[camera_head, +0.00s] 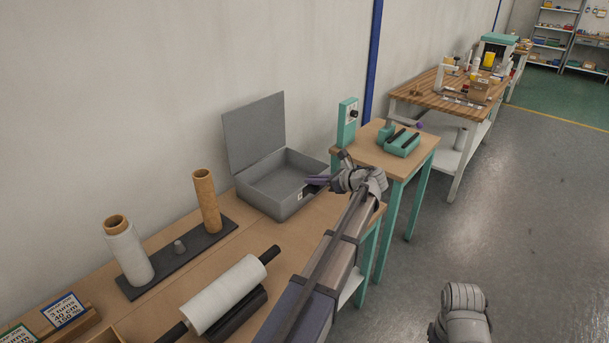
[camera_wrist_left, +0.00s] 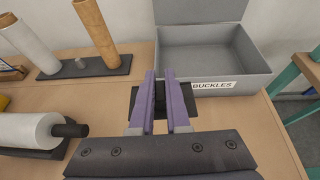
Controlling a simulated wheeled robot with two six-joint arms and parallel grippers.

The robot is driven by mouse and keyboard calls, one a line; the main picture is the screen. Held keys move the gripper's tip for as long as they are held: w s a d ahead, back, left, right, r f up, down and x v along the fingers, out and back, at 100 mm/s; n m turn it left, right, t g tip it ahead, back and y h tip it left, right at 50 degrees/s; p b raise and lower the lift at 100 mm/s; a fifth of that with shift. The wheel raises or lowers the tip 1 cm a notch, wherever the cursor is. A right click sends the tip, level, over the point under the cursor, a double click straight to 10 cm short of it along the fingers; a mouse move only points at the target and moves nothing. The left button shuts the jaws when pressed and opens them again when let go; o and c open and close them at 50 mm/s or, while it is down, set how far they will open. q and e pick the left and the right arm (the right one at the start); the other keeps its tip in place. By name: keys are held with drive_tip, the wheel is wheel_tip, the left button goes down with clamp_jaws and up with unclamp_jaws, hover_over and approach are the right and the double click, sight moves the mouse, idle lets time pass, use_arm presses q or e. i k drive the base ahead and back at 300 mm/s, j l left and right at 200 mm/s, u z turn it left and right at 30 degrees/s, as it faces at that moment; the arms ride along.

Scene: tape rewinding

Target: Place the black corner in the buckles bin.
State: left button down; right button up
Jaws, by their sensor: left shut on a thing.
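The buckles bin (camera_head: 270,190) is a grey box with its hinged lid standing open at the back. Its inside looks empty in the left wrist view, where its front wall carries a white BUCKLES label (camera_wrist_left: 212,85). My left gripper (camera_head: 316,181), with purple fingers, is at the bin's front right side in the head view. In the left wrist view the gripper (camera_wrist_left: 160,84) is shut on the black corner (camera_wrist_left: 160,100), a dark piece partly hidden by the fingers, just in front of the bin. My right gripper is out of view; only part of the right arm shows.
Left of the bin, a dark base (camera_head: 185,262) holds a white roll (camera_head: 129,252) and a brown tube (camera_head: 206,202). A white roll on a black holder (camera_head: 226,295) lies nearer. A small teal-legged table (camera_head: 409,160) stands to the right.

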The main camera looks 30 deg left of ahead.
sight(272, 193)
drive_tip(key=i, duration=0.85)
drive_tip(key=u, duration=0.5)
